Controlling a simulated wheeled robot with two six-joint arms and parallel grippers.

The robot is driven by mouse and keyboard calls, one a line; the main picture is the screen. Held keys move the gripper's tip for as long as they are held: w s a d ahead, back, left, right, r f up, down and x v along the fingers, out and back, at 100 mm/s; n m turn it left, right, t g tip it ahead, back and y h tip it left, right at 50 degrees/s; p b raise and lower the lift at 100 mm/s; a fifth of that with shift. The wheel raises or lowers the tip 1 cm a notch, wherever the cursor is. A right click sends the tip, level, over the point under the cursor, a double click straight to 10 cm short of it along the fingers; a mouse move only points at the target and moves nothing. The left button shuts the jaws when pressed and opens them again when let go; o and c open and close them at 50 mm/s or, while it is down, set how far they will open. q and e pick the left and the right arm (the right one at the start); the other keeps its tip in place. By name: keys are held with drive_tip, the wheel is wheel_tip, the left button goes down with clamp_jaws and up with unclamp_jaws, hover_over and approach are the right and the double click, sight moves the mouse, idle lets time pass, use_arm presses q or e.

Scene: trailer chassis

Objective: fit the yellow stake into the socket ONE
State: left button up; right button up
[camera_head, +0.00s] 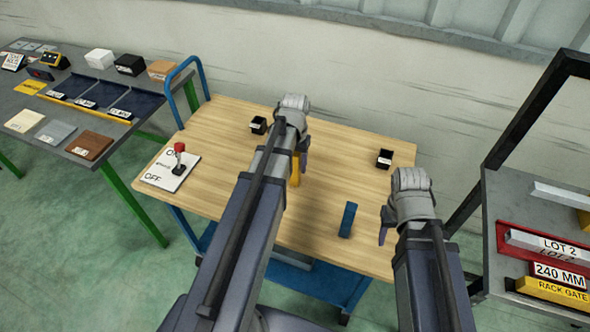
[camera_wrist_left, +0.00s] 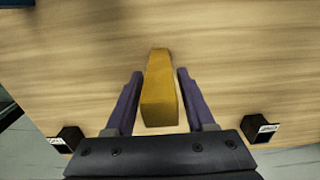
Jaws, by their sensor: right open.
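The yellow stake (camera_head: 295,172) is on the wooden table, partly hidden by my left arm. In the left wrist view the yellow stake (camera_wrist_left: 160,88) sits between the two fingers of my left gripper (camera_wrist_left: 160,76), with a gap on each side. In the head view my left gripper (camera_head: 299,158) is over it. Two black sockets stand at the table's back, one at left (camera_head: 258,125) and one at right (camera_head: 384,158); their labels are too small to read. My right gripper (camera_head: 384,233) is open near the table's right edge, holding nothing visible.
A switch plate (camera_head: 171,173) with a red-knobbed lever (camera_head: 179,158) is at the left. A grey parts table (camera_head: 50,110) is further left; a rack (camera_head: 545,225) is at the right. The table's middle back is clear.

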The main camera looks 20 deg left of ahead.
use_arm(q)
clamp_jaws()
drive_tip(key=shift+r, duration=0.1)
idle(0.5)
wheel_tip(320, 180, up, 10)
drive_tip(key=p, duration=1)
